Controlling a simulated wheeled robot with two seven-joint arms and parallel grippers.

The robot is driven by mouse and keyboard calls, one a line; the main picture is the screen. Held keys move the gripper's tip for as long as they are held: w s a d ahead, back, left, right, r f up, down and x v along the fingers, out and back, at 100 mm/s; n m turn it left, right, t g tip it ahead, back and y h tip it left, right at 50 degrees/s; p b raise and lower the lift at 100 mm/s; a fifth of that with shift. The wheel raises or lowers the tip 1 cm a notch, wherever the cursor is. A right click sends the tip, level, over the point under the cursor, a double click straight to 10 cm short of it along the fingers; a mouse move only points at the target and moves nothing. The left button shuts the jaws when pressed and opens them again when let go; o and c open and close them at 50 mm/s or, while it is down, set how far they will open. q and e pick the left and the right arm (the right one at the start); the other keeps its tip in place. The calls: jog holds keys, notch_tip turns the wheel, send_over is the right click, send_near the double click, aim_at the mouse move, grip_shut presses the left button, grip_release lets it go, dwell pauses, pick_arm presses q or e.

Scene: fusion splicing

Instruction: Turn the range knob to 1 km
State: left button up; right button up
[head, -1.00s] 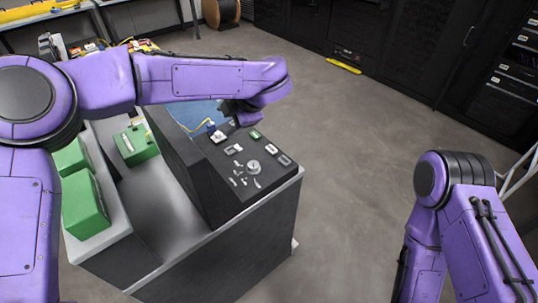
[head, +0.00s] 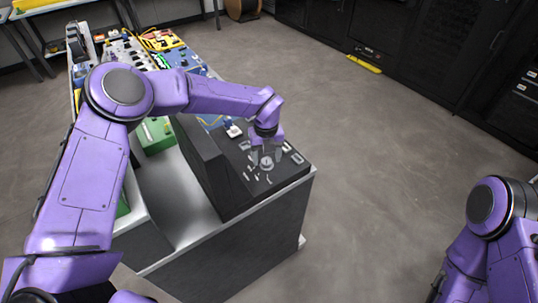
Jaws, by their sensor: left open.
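The range knob (head: 267,163) is a small round light-grey dial on the sloping black panel (head: 287,172) of the console. My left gripper (head: 266,158) points down right over the knob, its grey fingers open. The fingers appear to be on either side of the knob; whether they touch it I cannot tell. The knob's markings and pointer are too small to read. My right arm (head: 492,230) is at the lower right, and its gripper is out of the picture.
Small switches (head: 258,177) and light-framed parts (head: 297,158) sit close around the knob. A green box (head: 154,135) is farther left.

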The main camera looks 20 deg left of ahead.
pick_arm(q)
jog(key=shift+s+f, duration=0.1)
jog(key=shift+f, duration=0.4)
